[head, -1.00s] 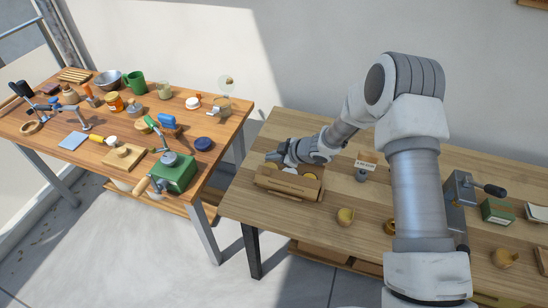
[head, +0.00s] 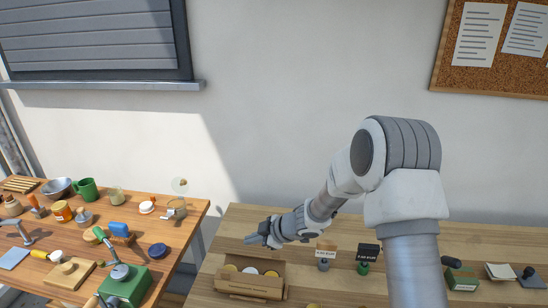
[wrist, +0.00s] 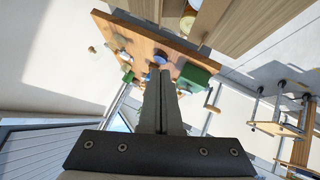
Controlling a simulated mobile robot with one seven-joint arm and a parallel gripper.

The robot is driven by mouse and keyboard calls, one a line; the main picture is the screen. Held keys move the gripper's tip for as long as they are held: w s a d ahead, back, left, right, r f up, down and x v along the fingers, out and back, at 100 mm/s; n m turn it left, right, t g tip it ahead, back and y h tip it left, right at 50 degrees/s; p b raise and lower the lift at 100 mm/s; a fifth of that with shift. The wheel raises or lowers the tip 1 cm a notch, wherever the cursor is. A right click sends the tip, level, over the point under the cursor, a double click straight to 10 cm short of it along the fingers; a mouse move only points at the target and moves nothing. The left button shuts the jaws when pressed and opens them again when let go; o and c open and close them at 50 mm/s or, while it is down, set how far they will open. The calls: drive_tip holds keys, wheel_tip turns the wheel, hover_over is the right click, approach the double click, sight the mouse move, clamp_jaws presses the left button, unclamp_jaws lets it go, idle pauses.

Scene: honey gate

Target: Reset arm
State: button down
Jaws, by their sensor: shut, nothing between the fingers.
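My gripper (head: 252,240) is at the end of my arm, over the back left part of the right-hand wooden table (head: 215,295). It sits just above and behind an open cardboard box (head: 250,283) that holds several round lids or jars, some yellow and one white. The gripper points left in the head view. Its fingers also show in the wrist view (wrist: 161,75), pressed together with nothing between them.
The left wooden table (head: 190,240) carries a green box-shaped device (head: 125,287), a green mug (head: 86,189), a metal bowl (head: 57,188) and several tools. Small label stands (head: 326,255) stand right of the box. A corkboard (head: 490,45) hangs on the wall.

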drive_tip(key=w+d+r+m+t+h, duration=0.2)
drive_tip(key=d+r+m+t+h, duration=0.4)
drive_tip(key=d+r, duration=1.1)
drive_tip(key=s+d+r+m+g+h, duration=0.1)
drive_tip(key=s+d+r+m+h, duration=0.3)
drive_tip(key=s+d+r+m, duration=0.4)
drive_tip(key=s+m+g+y+b, duration=0.1)
drive_tip(key=s+m+g, duration=0.2)
drive_tip(key=s, duration=2.1)
drive_tip(key=shift+s+m+g, duration=0.25)
drive_tip(key=shift+m+g, duration=0.05)
drive_tip(key=shift+m, duration=0.6)
drive_tip(key=shift+f, duration=0.1)
